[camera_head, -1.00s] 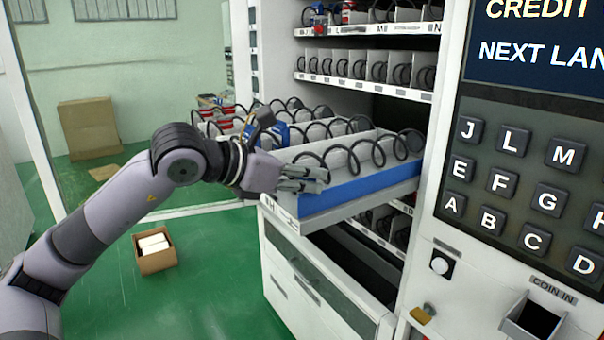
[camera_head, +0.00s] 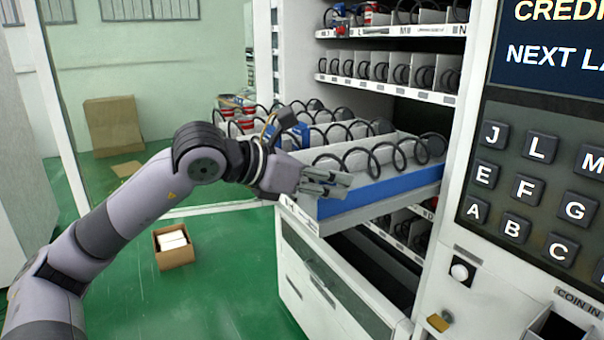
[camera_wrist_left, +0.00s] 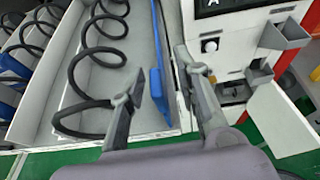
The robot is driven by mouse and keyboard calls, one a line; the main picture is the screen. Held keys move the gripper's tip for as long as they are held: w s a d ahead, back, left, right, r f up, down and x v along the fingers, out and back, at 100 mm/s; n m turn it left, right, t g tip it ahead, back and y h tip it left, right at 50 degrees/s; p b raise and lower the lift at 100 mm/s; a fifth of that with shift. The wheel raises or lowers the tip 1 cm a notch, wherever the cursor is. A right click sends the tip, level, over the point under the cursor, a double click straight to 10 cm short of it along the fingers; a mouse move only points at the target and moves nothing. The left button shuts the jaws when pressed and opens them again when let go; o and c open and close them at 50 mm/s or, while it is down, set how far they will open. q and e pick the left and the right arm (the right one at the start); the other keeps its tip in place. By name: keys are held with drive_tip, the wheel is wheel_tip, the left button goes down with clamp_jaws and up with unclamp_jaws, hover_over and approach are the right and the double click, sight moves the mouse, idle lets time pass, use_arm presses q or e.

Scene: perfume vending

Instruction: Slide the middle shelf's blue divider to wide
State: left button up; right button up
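The middle shelf (camera_head: 330,221) is pulled out of the vending machine, with black spiral coils on it. The blue divider (camera_head: 390,187) runs along its right side. In the left wrist view the divider (camera_wrist_left: 157,84) shows as a blue strip with a wider blue tab near its front end. My left gripper (camera_head: 333,184) is at the shelf's front right corner. In the left wrist view its fingers (camera_wrist_left: 158,72) are apart, one on each side of the divider, with gaps visible; I see no firm grip. My right gripper is out of view.
The keypad panel (camera_head: 530,180) stands close on the right of the shelf. Upper shelves (camera_head: 390,87) with coils are above, and an open drawer (camera_head: 345,285) is below. A small carton (camera_head: 173,247) sits on the green floor at left.

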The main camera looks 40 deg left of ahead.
use_arm(q)
drive_tip(key=v, duration=1.1)
drive_tip(key=shift+s+a, duration=0.15)
drive_tip(key=shift+s, duration=0.05)
